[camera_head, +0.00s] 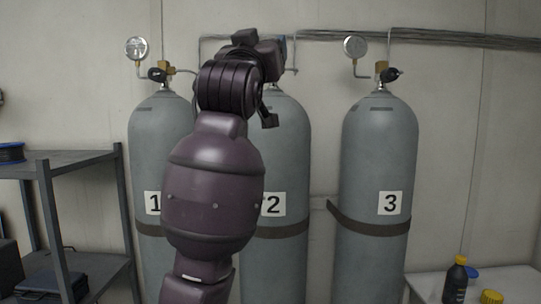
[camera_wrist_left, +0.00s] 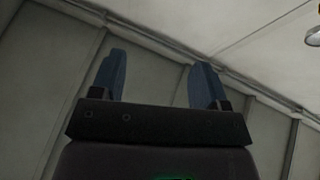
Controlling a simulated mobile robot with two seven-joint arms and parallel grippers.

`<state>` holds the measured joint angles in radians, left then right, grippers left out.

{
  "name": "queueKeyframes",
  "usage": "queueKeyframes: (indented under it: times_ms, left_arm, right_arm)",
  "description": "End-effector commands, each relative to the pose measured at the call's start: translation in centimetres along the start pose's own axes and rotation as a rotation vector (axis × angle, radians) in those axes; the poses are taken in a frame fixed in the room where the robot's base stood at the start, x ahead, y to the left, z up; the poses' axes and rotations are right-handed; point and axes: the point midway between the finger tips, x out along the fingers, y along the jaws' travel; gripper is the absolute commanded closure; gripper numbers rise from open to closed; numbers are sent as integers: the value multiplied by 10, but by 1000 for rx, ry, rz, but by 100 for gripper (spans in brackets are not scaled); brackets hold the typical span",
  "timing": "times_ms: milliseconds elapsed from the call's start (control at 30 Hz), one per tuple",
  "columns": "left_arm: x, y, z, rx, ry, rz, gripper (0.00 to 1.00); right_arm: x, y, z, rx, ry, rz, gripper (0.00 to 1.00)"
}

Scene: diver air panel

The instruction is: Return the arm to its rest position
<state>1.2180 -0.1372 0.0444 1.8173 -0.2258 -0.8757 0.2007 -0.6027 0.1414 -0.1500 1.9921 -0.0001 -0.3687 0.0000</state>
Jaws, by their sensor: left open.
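My left arm (camera_head: 213,190) rises through the middle of the head view, in front of cylinders 1 and 2. Its wrist is bent near the top of cylinder 2. My left gripper (camera_wrist_left: 158,82) shows in the left wrist view with two blue fingers spread apart and nothing between them. Behind the fingers are only pale wall and ceiling panels. In the head view the fingers are mostly hidden behind the wrist. My right gripper is in neither view.
Grey cylinder 1 (camera_head: 146,150), cylinder 2 (camera_head: 292,160) and cylinder 3 (camera_head: 378,160) stand against the wall. Gauges (camera_head: 136,48) (camera_head: 354,47) sit above cylinders 1 and 3. A dark shelf (camera_head: 75,160) is at left. A pale table (camera_head: 425,284) at right holds a dark bottle (camera_head: 455,282).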

Motion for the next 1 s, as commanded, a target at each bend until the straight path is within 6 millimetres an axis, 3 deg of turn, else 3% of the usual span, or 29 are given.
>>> queueKeyframes:
  times_ms: [33, 267, 467, 767, 1000]
  left_arm:
    - [-4, -12, 21, 17, -4, -5, 32]
    - [-35, -58, 112, 86, -25, -14, 32]
    - [-78, -95, 192, 127, -78, -30, 32]
    - [-169, -144, 303, 166, -207, -60, 32]
    - [-263, -174, 380, 175, -348, -89, 32]
  right_arm:
    - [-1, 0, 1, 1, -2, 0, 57]
    - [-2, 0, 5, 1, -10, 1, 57]
    - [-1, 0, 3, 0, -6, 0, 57]
    - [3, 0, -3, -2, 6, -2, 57]
    - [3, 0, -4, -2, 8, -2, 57]
